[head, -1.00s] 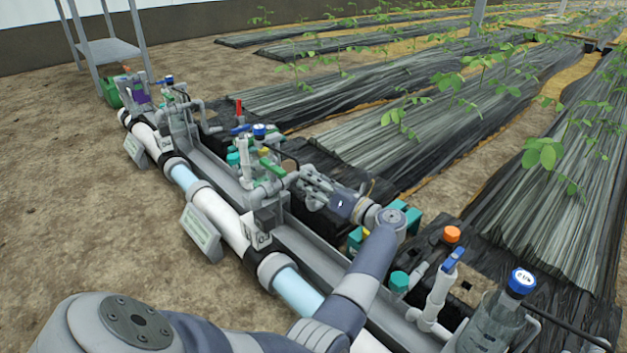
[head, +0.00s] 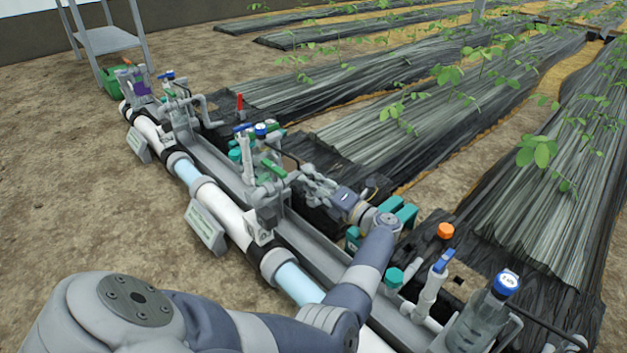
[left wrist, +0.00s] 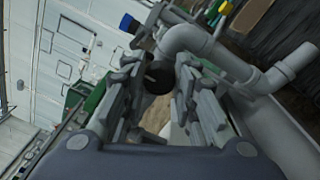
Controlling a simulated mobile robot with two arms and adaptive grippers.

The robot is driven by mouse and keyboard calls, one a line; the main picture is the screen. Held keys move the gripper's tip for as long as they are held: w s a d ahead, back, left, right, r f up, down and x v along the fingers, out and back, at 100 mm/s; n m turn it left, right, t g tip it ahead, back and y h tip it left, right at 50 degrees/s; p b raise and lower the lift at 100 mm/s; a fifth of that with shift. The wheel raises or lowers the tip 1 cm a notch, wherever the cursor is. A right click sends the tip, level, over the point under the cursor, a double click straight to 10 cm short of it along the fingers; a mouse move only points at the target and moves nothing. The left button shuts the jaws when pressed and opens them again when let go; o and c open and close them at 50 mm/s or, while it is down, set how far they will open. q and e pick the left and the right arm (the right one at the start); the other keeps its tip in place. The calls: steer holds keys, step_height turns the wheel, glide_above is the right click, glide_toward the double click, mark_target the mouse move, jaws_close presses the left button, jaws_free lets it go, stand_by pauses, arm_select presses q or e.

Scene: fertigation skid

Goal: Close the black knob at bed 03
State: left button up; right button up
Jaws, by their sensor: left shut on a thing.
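The black knob (left wrist: 157,77) is a dark round piece between the finger pads of my left gripper (left wrist: 153,95) in the left wrist view. The fingers stand on either side of it and my left gripper is shut on it. In the head view my left gripper (head: 298,176) reaches in from the right side of the middle valve assembly, beside its grey pipes. There the knob is hidden by the fingers and pipework. My right gripper is not in view.
A green-handled valve (head: 270,168) and blue caps (head: 261,130) sit close to my left gripper. A blue-topped filter (head: 506,282), an orange cap (head: 445,230) and a teal cap (head: 393,276) stand at right. The white main pipe (head: 218,205) runs along the skid.

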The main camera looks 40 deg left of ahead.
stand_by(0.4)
arm_select(q)
steer(key=o, duration=1)
steer(key=shift+o, duration=0.2)
steer(key=shift+d, duration=0.1)
steer(key=d, duration=0.7)
steer(key=shift+s+d+f, duration=0.15)
steer(key=shift+f, duration=0.05)
